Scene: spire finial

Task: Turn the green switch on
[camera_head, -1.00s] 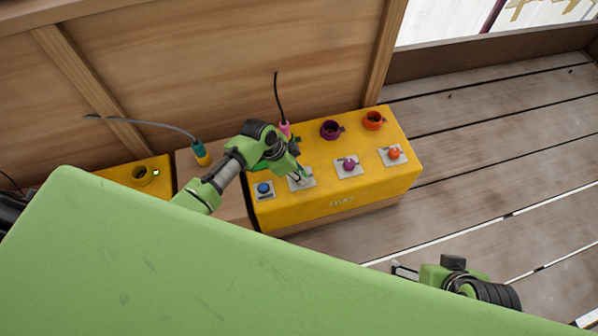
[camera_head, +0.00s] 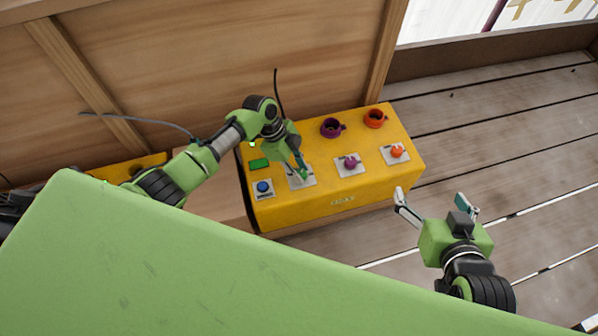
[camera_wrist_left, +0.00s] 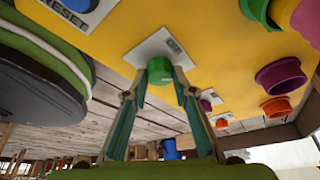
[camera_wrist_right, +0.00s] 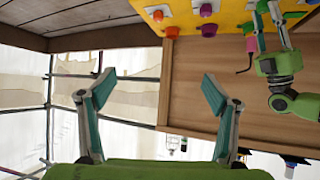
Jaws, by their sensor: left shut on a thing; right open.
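The green switch (camera_wrist_left: 160,70) sits on a light plate on the yellow box (camera_head: 340,205). In the left wrist view it is between the fingertips of my left gripper (camera_wrist_left: 160,90), which is shut on it. In the head view my left gripper (camera_head: 301,174) reaches down to the plate (camera_head: 297,183) between the blue button and the purple switch, and its fingers mostly hide the green switch. My right gripper (camera_head: 432,198) is open and empty, to the right of and in front of the box; its spread fingers also show in the right wrist view (camera_wrist_right: 155,92).
A blue button (camera_head: 264,187) is left of the green switch; a purple switch (camera_head: 351,162) and an orange switch (camera_head: 397,151) are to the right. Purple (camera_head: 331,128) and orange (camera_head: 374,118) round sockets stand behind. A wooden wall backs the box. The floor to the right is clear.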

